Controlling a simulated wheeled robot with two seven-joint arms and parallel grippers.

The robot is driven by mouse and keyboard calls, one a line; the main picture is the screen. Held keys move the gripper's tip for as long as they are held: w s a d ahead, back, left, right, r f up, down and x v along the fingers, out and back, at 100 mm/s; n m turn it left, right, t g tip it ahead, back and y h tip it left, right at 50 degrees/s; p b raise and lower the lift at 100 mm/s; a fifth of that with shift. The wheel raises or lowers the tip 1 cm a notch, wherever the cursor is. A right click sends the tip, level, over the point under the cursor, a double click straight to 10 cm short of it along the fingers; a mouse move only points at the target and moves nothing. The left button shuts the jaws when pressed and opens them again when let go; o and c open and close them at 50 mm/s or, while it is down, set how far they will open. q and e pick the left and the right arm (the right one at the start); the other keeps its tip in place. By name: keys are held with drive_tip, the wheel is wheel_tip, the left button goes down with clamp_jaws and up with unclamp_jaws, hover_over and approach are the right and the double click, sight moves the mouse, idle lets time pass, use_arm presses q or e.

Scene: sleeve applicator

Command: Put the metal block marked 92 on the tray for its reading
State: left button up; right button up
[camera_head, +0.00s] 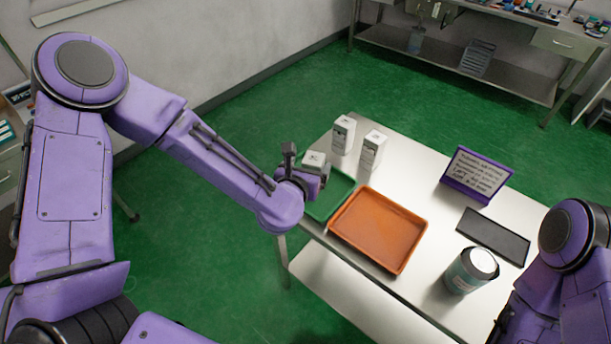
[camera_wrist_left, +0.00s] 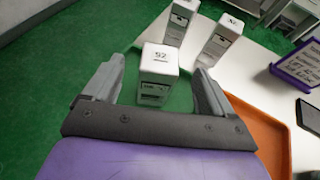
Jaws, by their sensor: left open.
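A pale block (camera_head: 314,159) stands at the table's far left end, at the green tray (camera_head: 320,207). Its top shows in the left wrist view (camera_wrist_left: 160,56) with a mark that looks like 92 or 52. My left gripper (camera_head: 306,166) is open with its fingers on either side of this block; I cannot tell whether they touch it. Two similar blocks stand upright behind it, one (camera_head: 343,134) farther left and one (camera_head: 372,150) nearer the middle; their marks are too small to read surely. An orange tray (camera_head: 378,232) lies right of the green one. My right gripper is out of view.
A purple-framed sign (camera_head: 477,174) stands at the back of the table. Bare table (camera_head: 425,185) lies between the orange tray and the sign.

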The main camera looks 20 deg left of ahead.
use_arm(q)
drive_tip(key=v, duration=0.5)
drive_tip(key=s+a+f+m+g, duration=0.2)
drive_tip(key=s+f+m, duration=0.35)
drive_tip(key=f, duration=0.25)
drive_tip(key=s+a+f+m+g, duration=0.2)
drive_tip(key=s+f+m+g, duration=0.15)
drive_tip(key=f+m, duration=0.4)
drive_tip(key=s+a+f+m+g+y, duration=0.1)
drive_tip(key=s+a+f+m, duration=0.2)
drive_tip(key=s+f+m, duration=0.1)
drive_tip(key=s+a+f+m+g, duration=0.2)
drive_tip(key=s+a+f+m, duration=0.1)
drive_tip(key=s+m, duration=0.4)
drive_tip(key=s+a+f+m+g+y, duration=0.1)
drive_tip(key=s+a+f+m+g, duration=0.1)
drive_tip(key=s+f+m, duration=0.3)
drive_tip(key=shift+s+a+m+y+b, duration=0.3)
drive_tip(key=shift+s+a+m, duration=0.2)
drive_tip(key=shift+s+a, duration=0.4)
drive_tip(key=shift+f, duration=0.15)
wheel_tip(320, 180, down, 3)
drive_tip(key=b, duration=0.3)
